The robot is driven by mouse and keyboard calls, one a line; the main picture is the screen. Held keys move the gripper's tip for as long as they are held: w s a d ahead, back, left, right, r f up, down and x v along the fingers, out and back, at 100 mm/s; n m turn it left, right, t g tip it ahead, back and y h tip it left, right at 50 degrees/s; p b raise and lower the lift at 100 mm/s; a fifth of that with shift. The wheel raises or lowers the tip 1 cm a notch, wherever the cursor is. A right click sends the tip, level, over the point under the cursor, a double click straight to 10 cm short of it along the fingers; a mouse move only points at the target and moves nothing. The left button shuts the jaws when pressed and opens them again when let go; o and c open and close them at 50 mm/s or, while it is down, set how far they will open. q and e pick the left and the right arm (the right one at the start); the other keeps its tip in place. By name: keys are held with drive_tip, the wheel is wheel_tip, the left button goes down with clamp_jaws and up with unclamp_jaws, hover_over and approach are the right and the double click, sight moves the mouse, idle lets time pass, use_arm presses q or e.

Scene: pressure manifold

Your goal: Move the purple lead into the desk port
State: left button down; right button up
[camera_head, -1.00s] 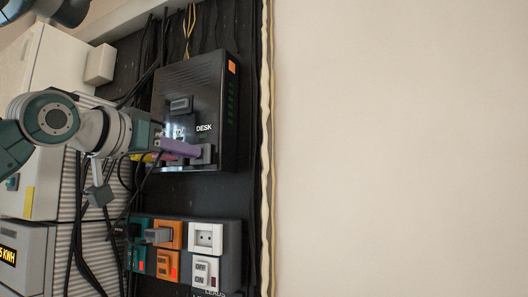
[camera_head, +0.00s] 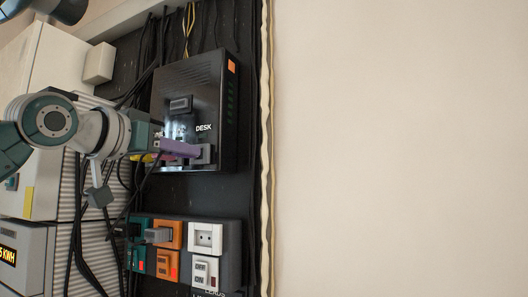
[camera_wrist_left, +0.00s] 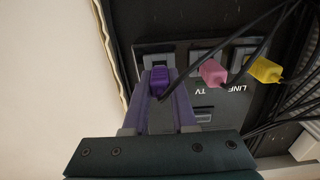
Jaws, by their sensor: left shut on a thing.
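The purple lead's plug (camera_wrist_left: 160,82) sits between the two fingers of my left gripper (camera_wrist_left: 161,90), which is shut on it. In the left wrist view the plug is right at the leftmost port (camera_wrist_left: 150,60) of the black box. In the head view my left gripper (camera_head: 190,151) reaches the port below the DESK label (camera_head: 203,128). The fingers cover most of the plug there. I cannot tell how deep the plug sits in the port. My right gripper is not in view.
A pink plug (camera_wrist_left: 212,72) and a yellow plug (camera_wrist_left: 265,69) sit at the TV and LINE ports beside it. Black cables cross close to my left gripper. A socket strip with switches (camera_head: 205,238) lies below the black box (camera_head: 205,85). The pale wall at right is clear.

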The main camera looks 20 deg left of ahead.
use_arm(q)
drive_tip(key=shift+w+p, duration=0.4)
drive_tip(key=shift+w, duration=0.2)
idle(0.5)
drive_tip(key=c, duration=0.6)
unclamp_jaws()
drive_tip(key=shift+c, duration=0.2)
